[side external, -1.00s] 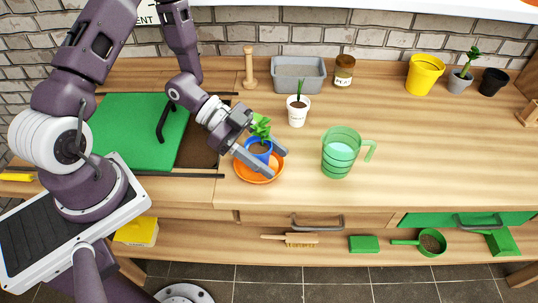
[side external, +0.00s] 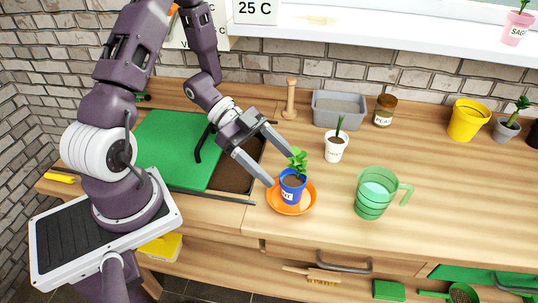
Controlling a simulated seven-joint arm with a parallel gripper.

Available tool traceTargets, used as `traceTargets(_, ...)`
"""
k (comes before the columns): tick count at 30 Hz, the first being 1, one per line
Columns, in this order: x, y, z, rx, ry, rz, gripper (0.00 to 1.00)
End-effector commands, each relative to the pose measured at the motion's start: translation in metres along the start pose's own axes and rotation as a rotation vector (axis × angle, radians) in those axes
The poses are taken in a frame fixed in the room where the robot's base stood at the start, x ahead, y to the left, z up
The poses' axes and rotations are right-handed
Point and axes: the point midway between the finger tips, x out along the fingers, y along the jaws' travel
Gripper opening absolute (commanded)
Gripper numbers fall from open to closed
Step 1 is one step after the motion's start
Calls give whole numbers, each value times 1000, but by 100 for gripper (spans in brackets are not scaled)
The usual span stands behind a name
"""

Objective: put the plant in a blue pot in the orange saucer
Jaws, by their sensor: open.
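The plant in a blue pot (side external: 292,188) stands upright in the orange saucer (side external: 306,207) near the front of the counter. Its green leaves (side external: 298,160) rise above the rim. My gripper (side external: 278,166) is open, with its fingers spread above and behind the pot, one fingertip close to the pot's left side and the other near the leaves. I cannot tell whether either finger touches the plant. The saucer's rim shows around the pot's base.
A green measuring jug (side external: 371,195) stands right of the saucer. A white pot with a seedling (side external: 336,147), a grey tray (side external: 351,108), a labelled jar (side external: 385,108) and a wooden peg (side external: 290,98) stand behind. A green mat (side external: 180,148) lies left. Counter right of the jug is clear.

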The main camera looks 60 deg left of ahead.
Motion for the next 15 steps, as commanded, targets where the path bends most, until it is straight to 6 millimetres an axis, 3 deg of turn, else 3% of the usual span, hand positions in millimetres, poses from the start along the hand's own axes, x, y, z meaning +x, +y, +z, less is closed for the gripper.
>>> traceTargets(3, -24, -1, 0, 1, -1, -3, 73)
traceTargets(8, -37, -8, 0, 12, -37, -33, 73)
traceTargets(11, -44, -49, -7, 58, -208, -214, 73)
traceTargets(13, -65, -88, -23, 77, -379, -438, 73)
traceTargets(15, -100, -111, -50, 44, -521, -682, 73)
